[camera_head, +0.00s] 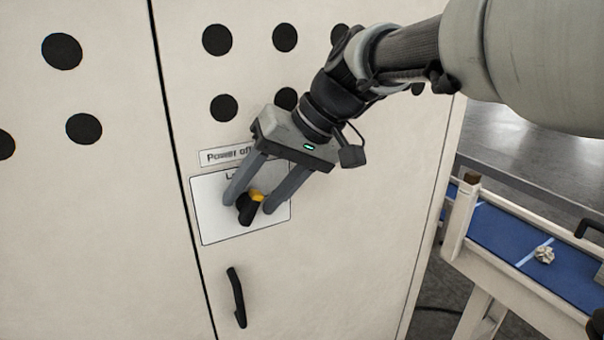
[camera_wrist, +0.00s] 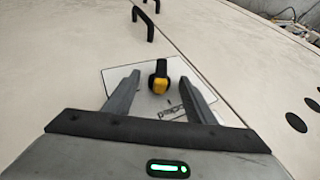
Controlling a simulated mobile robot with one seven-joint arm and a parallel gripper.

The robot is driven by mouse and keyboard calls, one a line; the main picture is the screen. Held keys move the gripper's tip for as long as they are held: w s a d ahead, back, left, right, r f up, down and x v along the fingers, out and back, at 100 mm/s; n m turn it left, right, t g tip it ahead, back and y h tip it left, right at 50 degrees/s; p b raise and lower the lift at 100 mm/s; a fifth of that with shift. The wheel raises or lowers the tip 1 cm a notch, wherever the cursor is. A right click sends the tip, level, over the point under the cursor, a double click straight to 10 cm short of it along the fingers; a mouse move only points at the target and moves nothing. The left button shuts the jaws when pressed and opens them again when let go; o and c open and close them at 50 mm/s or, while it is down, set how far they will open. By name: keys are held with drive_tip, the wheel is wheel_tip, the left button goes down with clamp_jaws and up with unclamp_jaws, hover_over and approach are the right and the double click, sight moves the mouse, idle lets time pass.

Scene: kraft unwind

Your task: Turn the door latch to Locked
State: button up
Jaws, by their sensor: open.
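The door latch (camera_head: 246,206) is a small black knob with a yellow part, on a white label plate (camera_head: 214,222) on the cream cabinet door. My gripper (camera_head: 248,205) is open, with one finger on each side of the latch. In the wrist view the latch (camera_wrist: 159,78) stands just beyond and between the fingertips of my gripper (camera_wrist: 160,78), with a gap on both sides. I cannot tell which position the latch points to.
A "Power off" label (camera_head: 224,156) sits above the plate, partly covered by my gripper. A black door handle (camera_head: 236,297) projects below. Round black holes dot the cabinet's upper part. A blue-topped conveyor (camera_head: 500,235) with a crumpled piece on it stands at right.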

drive_tip(key=c, duration=1.1)
drive_tip(key=shift+s+a+r+t+h+p, duration=0.25)
drive_tip(key=shift+t+h+p, duration=0.25)
drive_tip(key=shift+h+p, duration=0.35)
drive_tip(key=shift+a+n+t+h+p, duration=0.15)
drive_tip(key=shift+n+t+h+p, duration=0.3)
drive_tip(key=shift+h, duration=0.6)
drive_tip(key=shift+s+a+t+h, duration=0.1)
drive_tip(key=shift+a+t+h, duration=0.05)
drive_tip(key=shift+t+h, duration=0.55)
drive_tip(key=o, duration=1.6)
